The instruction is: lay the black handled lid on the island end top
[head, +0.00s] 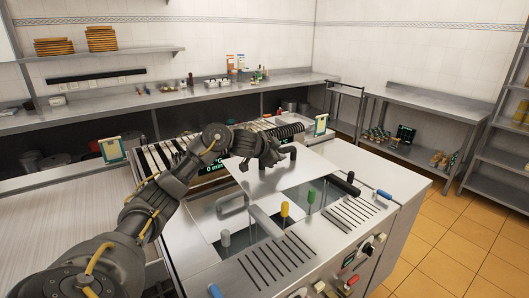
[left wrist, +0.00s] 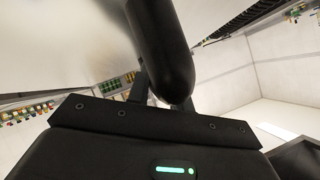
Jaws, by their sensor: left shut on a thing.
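The black handled lid (head: 305,172) is a flat pale metal sheet in the middle of the head view. It is over the island's open wells, and looks slightly tilted. My left gripper (head: 277,157) is shut on its black handle. In the left wrist view the handle (left wrist: 162,45) is a thick black bar at the fingers, and the pale sheet (left wrist: 65,45) fills the upper left. The island has a bare pale top (head: 385,172) at its right end. I cannot tell the gap between lid and island. My right gripper is not in view.
A grey-handled lid (head: 207,217) lies left on the island. Another black handle (head: 346,184) is at right. The slatted grill (head: 165,155) lies behind my arm.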

